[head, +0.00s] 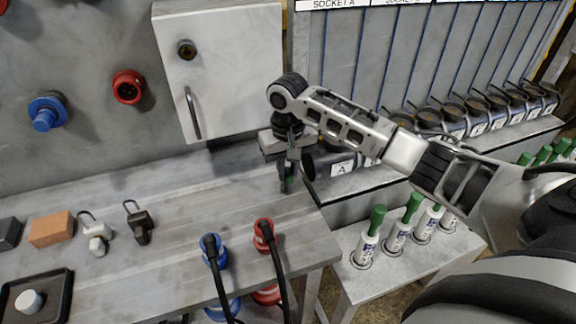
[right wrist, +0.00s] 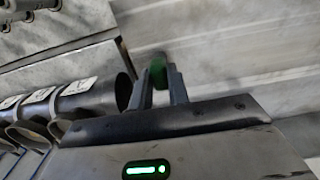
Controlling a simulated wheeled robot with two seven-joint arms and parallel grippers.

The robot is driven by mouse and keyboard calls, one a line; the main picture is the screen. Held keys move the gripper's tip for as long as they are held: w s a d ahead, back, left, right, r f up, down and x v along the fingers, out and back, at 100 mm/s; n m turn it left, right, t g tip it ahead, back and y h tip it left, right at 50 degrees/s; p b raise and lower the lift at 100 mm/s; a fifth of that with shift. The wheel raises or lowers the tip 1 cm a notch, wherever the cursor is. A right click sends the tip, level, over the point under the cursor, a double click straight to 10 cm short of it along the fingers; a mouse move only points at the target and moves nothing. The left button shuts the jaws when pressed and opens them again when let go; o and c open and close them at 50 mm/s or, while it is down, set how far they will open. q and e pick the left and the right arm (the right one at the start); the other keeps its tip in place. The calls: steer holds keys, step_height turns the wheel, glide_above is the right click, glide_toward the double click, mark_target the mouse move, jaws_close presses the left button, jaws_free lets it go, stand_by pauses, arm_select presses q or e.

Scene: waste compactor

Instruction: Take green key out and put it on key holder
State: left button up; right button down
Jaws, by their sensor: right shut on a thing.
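My right gripper (head: 287,182) points down over the right part of the grey workbench, below the cabinet. It is shut on a small green thing, seemingly the green key (head: 290,178). The green also shows between the two fingertips in the right wrist view (right wrist: 157,72); the rest of the key is hidden by the fingers. Several white cylinders with green tops (head: 368,238) stand upright in round seats on a lower bench at the right. I cannot tell which thing is the key holder. My left gripper is not in view.
A grey cabinet (head: 225,95) with a round lock and handle hangs behind the bench (head: 170,190). A row of dark tubular holders (head: 480,112), one labelled A, runs right of the gripper. Blue (head: 215,255) and red plugs (head: 264,236) with cables stand near the front edge. Padlocks lie left.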

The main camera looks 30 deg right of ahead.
steer(key=shift+f, duration=0.25)
stand_by(0.7)
steer(key=c, duration=1.3)
jaws_free()
steer(key=shift+o, duration=0.2)
steer(key=shift+c, duration=0.4)
steer(key=shift+r, duration=3.5)
